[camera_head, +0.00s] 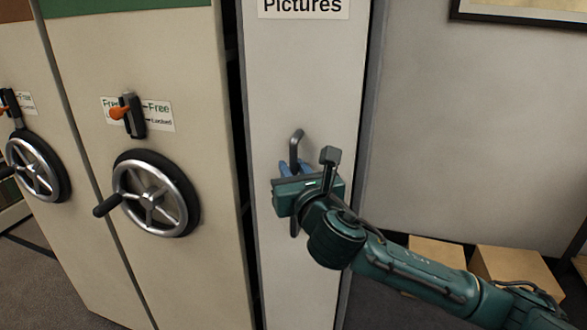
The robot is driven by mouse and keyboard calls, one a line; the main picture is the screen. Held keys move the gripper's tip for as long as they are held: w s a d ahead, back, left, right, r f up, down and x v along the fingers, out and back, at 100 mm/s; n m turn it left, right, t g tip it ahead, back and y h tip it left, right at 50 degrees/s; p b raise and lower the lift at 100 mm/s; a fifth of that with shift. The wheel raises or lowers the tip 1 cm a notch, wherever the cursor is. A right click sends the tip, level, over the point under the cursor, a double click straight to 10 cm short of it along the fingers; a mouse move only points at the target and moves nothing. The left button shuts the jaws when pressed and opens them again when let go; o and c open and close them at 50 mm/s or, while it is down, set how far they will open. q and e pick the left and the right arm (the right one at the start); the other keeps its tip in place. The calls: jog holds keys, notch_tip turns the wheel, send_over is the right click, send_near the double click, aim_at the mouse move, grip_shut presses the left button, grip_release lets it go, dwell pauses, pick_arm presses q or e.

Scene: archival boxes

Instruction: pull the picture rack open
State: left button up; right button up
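The picture rack (302,70) is a tall, narrow pale panel with a "Pictures" label (303,8) at its top. A grey vertical bar handle (296,148) is fixed to its front. My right gripper (291,170) is at the handle's middle, with its blue fingers partly showing beside the bar. The gripper body hides most of the handle and the fingertips, so I cannot tell whether the fingers are closed on it. The rack front stands roughly in line with the cabinets, with a dark narrow gap on its left. My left gripper is out of view.
Cream shelving cabinets on the left carry handwheels (150,195) and orange-tipped lock levers (127,113). Cardboard boxes (512,268) stand on the floor at the lower right, behind my arm. A framed picture (520,12) hangs on the grey wall (460,120).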

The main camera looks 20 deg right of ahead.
jog(key=shift+w, duration=0.1)
jog(key=shift+c, duration=0.3)
grip_shut()
